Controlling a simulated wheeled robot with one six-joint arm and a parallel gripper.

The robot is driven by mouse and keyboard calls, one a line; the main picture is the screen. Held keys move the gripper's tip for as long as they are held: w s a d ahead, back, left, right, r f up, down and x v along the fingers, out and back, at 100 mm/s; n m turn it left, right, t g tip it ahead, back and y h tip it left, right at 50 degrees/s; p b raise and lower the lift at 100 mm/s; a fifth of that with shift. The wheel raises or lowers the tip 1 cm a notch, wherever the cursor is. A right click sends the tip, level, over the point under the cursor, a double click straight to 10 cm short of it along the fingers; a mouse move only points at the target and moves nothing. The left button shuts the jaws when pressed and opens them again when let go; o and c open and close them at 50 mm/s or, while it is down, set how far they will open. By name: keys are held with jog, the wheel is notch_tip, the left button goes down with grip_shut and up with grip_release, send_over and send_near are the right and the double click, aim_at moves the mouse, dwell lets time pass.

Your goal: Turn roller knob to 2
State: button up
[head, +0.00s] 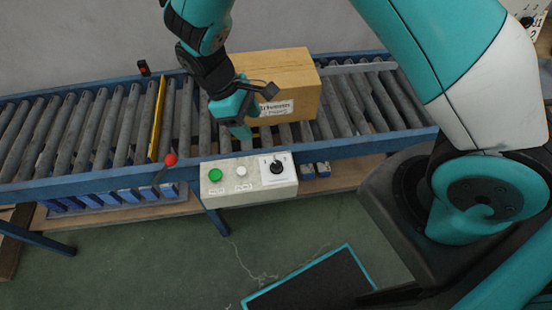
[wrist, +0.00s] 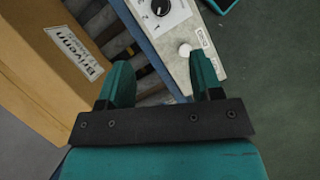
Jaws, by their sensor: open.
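The roller knob (head: 276,167) is a black round knob on a white plate at the right end of the control box (head: 228,188). In the wrist view the knob (wrist: 160,8) shows at the top edge, with small numbers beside it. Its pointer setting is too small to read surely. My gripper (head: 240,125) is above the rollers, behind the control box and in front of the carton. In the wrist view my gripper (wrist: 162,75) is open and empty, its fingers apart. The knob lies beyond the fingertips, not between them.
A cardboard box (head: 285,85) sits on the roller conveyor (head: 100,125) close behind my gripper. The control box also has a green button (head: 215,175) and a white button (head: 241,171). A red-knobbed lever (head: 170,159) and yellow bar (head: 157,120) stand to the left.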

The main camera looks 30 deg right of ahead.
aim_at(277, 164)
jog(key=p+x, duration=0.2)
jog(key=x, duration=1.4)
jog(key=shift+f, duration=0.15)
jog(key=c, duration=0.9)
